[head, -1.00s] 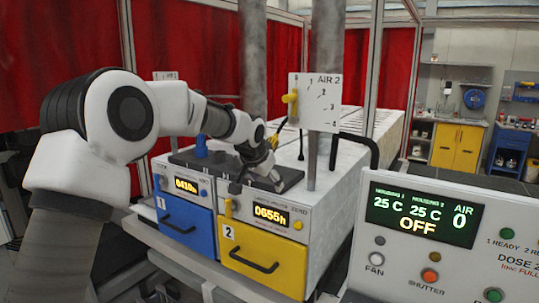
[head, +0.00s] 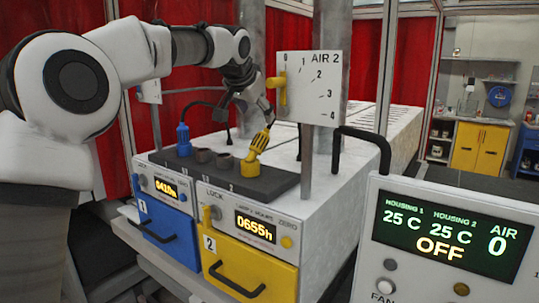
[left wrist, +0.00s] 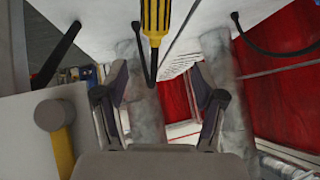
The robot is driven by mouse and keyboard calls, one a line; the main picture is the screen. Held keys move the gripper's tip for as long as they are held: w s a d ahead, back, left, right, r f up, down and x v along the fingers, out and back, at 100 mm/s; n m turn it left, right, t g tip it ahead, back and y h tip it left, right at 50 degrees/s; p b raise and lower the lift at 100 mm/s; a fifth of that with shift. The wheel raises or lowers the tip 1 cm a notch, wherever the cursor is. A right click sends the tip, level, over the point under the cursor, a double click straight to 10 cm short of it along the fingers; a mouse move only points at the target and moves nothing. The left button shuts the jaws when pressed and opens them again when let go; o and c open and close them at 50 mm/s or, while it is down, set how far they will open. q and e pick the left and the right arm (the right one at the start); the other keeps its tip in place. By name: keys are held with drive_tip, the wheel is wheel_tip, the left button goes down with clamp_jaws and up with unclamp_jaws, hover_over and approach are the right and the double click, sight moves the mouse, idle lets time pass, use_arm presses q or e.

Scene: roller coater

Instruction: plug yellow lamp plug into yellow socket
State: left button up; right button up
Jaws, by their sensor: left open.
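The yellow lamp plug (head: 257,146), with a black-ribbed upper part, stands tilted to the right at the right end of the dark socket strip (head: 215,170). Its yellow lower end meets the strip; I cannot tell how deep it sits or separate it from the yellow socket. My left gripper (head: 253,108) is open and empty just above the plug. In the left wrist view the plug (left wrist: 154,20) lies beyond the spread fingers (left wrist: 160,76), between them sideways and apart from them. My right gripper is not in view.
A blue plug (head: 183,141) stands at the strip's left end, with two brown sockets (head: 213,158) between. The AIR 2 plate (head: 316,85) with its yellow lever (head: 280,90) and a grey post stand close right of my gripper. A control panel (head: 450,235) fills the right front.

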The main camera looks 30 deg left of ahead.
sight(257, 142)
use_arm(q)
drive_tip(key=f+b, duration=0.1)
drive_tip(key=s+f+b, duration=0.1)
drive_tip(key=f+b, duration=0.2)
drive_tip(key=shift+s+f+b, duration=0.3)
drive_tip(key=shift+s+f, duration=0.05)
drive_tip(key=shift+f, duration=0.05)
drive_tip(key=w+f, duration=0.1)
drive_tip(key=w+p, duration=0.1)
drive_tip(key=w, duration=0.1)
drive_tip(key=shift+a+f, duration=0.2)
drive_tip(key=shift+f, duration=0.2)
drive_tip(key=shift+a+f+p, duration=0.2)
drive_tip(key=shift+p, duration=0.2)
drive_tip(key=p+x, duration=0.1)
drive_tip(key=x, duration=0.3)
drive_tip(key=shift+a+f+p, duration=0.25)
drive_tip(key=shift+f+p, duration=0.1)
drive_tip(key=shift+p, duration=0.05)
drive_tip(key=shift+w+f, duration=0.1)
drive_tip(key=shift+w, duration=0.05)
drive_tip(key=shift+s+d, duration=0.15)
drive_tip(key=shift+s, duration=0.1)
clamp_jaws()
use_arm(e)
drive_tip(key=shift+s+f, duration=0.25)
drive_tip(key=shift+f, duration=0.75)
